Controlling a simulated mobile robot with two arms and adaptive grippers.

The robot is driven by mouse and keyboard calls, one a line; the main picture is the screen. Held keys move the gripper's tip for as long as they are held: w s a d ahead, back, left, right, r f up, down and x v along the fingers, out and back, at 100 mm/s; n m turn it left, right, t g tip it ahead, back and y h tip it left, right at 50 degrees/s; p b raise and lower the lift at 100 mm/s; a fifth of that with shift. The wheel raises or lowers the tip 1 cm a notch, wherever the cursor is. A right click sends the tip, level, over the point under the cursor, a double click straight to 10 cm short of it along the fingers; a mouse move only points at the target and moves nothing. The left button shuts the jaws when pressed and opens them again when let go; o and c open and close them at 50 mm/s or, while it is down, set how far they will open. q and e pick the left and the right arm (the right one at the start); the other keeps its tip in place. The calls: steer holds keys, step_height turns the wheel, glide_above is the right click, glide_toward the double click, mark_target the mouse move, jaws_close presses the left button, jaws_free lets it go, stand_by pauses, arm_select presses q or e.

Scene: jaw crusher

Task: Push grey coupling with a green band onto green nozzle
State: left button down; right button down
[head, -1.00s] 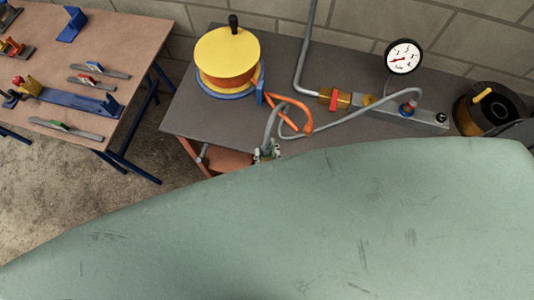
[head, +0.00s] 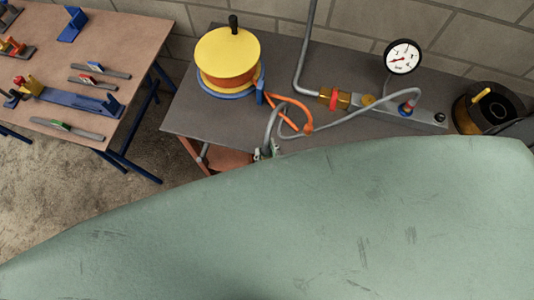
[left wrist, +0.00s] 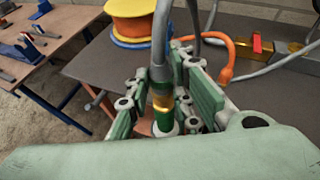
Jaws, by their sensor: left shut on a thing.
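My left gripper (left wrist: 165,112) is shut, its green-padded fingers around the end of a grey hose. Between the pads I see the grey coupling (left wrist: 159,75) at the hose end, a brass-coloured section below it, then a green section and a pale ring. I cannot tell how much of the green is the coupling's band and how much is the green nozzle, or whether the two are fully seated. In the head view, my left gripper (head: 266,152) shows only as small tips at the bench's front edge. My right gripper is not in view.
A yellow and orange reel (head: 228,57), a gauge (head: 403,56), a red-handled valve (head: 334,99) and a dark drum (head: 485,108) stand on the grey bench (head: 200,118). A brown table (head: 105,45) with tools is at left. A scuffed pale green surface hides the foreground.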

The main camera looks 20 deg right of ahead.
mark_target(266, 146)
arm_select(q)
steer(key=shift+f+b, duration=0.75)
steer(key=shift+f, duration=0.4)
steer(key=c, duration=1.5)
jaws_free()
steer(key=shift+o, duration=0.2)
step_height(266, 146, up, 10)
steer(key=shift+f, duration=0.1)
steer(key=shift+a, duration=0.1)
